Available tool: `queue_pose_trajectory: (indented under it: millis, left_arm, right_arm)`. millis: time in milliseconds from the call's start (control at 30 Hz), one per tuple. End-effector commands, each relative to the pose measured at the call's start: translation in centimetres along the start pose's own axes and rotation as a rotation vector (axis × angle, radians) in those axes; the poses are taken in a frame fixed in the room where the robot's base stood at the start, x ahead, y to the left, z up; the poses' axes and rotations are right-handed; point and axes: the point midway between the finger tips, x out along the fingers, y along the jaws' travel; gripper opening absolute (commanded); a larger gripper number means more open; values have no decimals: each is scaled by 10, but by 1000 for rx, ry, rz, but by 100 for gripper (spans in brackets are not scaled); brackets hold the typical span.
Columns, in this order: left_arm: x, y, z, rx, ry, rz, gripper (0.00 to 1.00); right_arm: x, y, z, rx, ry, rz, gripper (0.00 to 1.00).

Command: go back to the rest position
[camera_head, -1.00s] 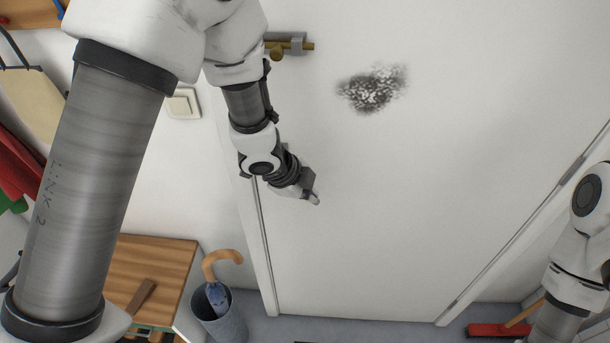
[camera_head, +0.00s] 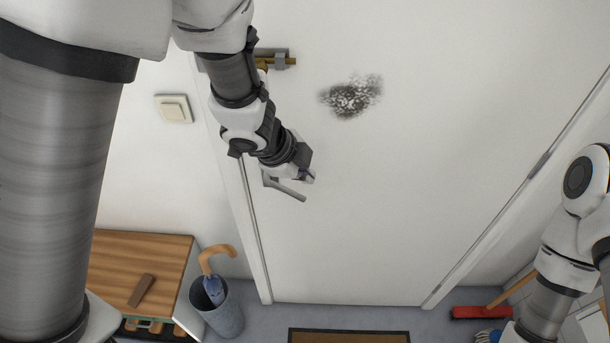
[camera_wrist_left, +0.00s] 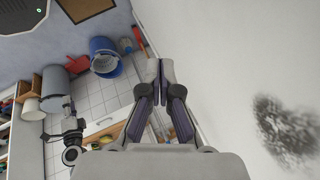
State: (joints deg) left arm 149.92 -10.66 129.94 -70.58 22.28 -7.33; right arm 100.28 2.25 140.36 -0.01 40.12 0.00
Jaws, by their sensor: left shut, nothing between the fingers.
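My left arm reaches from the upper left across the white door (camera_head: 400,200). Its left gripper (camera_head: 308,176) is in front of the door, just above a grey lever handle (camera_head: 287,190); I cannot tell whether they touch. In the left wrist view the two fingers of the left gripper (camera_wrist_left: 160,70) lie together, with nothing held. My right arm shows at the right edge of the head view, but its gripper is out of the picture.
A brass bolt (camera_head: 275,62) and a dark smudge (camera_head: 352,97) are on the door. A wooden-topped bench (camera_head: 150,255) and an umbrella bin (camera_head: 222,318) stand at lower left. A doormat (camera_head: 348,336) and red broom (camera_head: 480,312) lie low. A blue bucket (camera_wrist_left: 103,62) shows in the wrist view.

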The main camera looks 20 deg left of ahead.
Motion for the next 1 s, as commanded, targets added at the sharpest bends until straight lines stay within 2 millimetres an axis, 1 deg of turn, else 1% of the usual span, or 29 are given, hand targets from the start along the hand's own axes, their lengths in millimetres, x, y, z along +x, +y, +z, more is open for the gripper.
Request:
queue_pose_trajectory:
  millis: [467, 533, 567, 667, 700, 767, 800, 867, 900, 967, 1000]
  left_arm:
    - [0, 0, 0, 0, -1, 1, 0]
    - [6, 5, 2, -3, -2, 13, 0]
    - [11, 10, 4, -7, -2, 26, 0]
    - [47, 45, 17, -43, -1, 110, 0]
    - [66, 67, 25, -67, 0, 162, 0]
    - [96, 108, 39, -136, -3, 250, 0]
    - [115, 139, 49, -211, -10, 307, 0]
    - [140, 184, 62, -354, -30, 378, 0]
    - [154, 213, 70, -463, -50, 416, 0]
    - [171, 254, 82, -638, -96, 458, 0]
    - [180, 281, 91, -759, -138, 477, 0]
  right_arm:
    - [0, 0, 0, 1, 0, 0, 40]
    - [2, 0, 0, 1, 0, 0, 40]
    - [4, 0, 0, 1, 0, 0, 40]
    - [16, 0, 0, 1, -1, 0, 40]
    - [22, 0, 0, 1, -1, 0, 40]
    - [32, 0, 0, 1, -1, 0, 40]
    - [39, 0, 0, 1, -1, 0, 40]
    - [49, 0, 0, 1, -1, 0, 40]
    - [54, 0, 0, 1, -1, 0, 40]
    - [63, 0, 0, 1, -1, 0, 40]
    - [68, 1, 0, 1, -1, 0, 40]
